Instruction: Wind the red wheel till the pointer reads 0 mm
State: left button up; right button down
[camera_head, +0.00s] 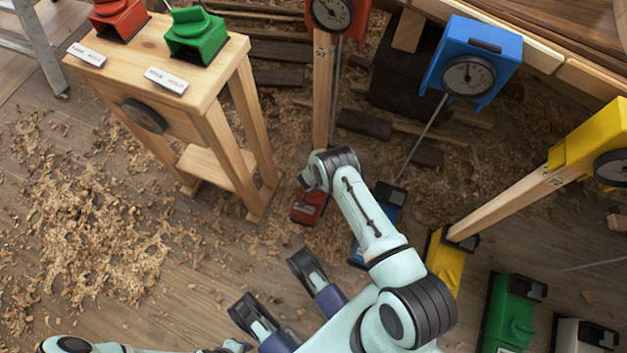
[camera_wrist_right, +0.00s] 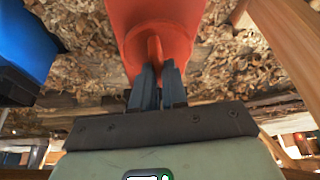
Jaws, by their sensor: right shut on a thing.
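The red wheel (camera_wrist_right: 133,47) is a round red knob with a raised ridge, seen up close in the right wrist view. My right gripper (camera_wrist_right: 158,70) is shut on that ridge. In the head view the wheel is hidden by my right wrist, above the red foot block (camera_head: 308,207) at the base of a wooden post. The red-housed dial (camera_head: 331,11) tops this post, cut by the upper edge; its pointer is too small to read. Part of my left arm shows along the bottom left edge, but its gripper is not in view.
A wooden stand (camera_head: 212,103) on the left carries a red block (camera_head: 117,17) and a green block (camera_head: 195,35). Blue (camera_head: 471,62) and yellow (camera_head: 593,137) dial posts stand to the right. Green (camera_head: 510,317) and white (camera_head: 583,335) blocks lie lower right. Shavings cover the floor.

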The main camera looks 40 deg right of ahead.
jog(key=m+g, duration=0.1)
jog(key=m, duration=0.2)
jog(key=m+h, duration=0.1)
jog(key=m, duration=0.1)
jog(key=shift+w+m+g, duration=0.15)
jog(key=shift+m+g, duration=1.15)
jog(key=shift+m, duration=1.2)
jog(key=shift+w, duration=0.1)
jog(key=c, duration=1.2)
grip_release()
jog(key=shift+o, duration=0.2)
pick_arm(q)
jog(key=w+d+r+t+p, duration=0.1)
jog(key=w+r+t+p, duration=0.2)
jog(key=w, duration=0.5)
notch_tip(320, 180, up, 3)
jog(key=shift+w+f+m+p, duration=0.2)
jog(key=shift+w+m+p, duration=0.15)
jog(key=shift+p, duration=0.45)
pick_arm(e)
jog(key=s+v, duration=0.1)
jog(key=v, duration=1.2)
jog(key=shift+w+r, duration=0.2)
jog(key=shift+w, duration=0.3)
jog(key=shift+a, duration=0.1)
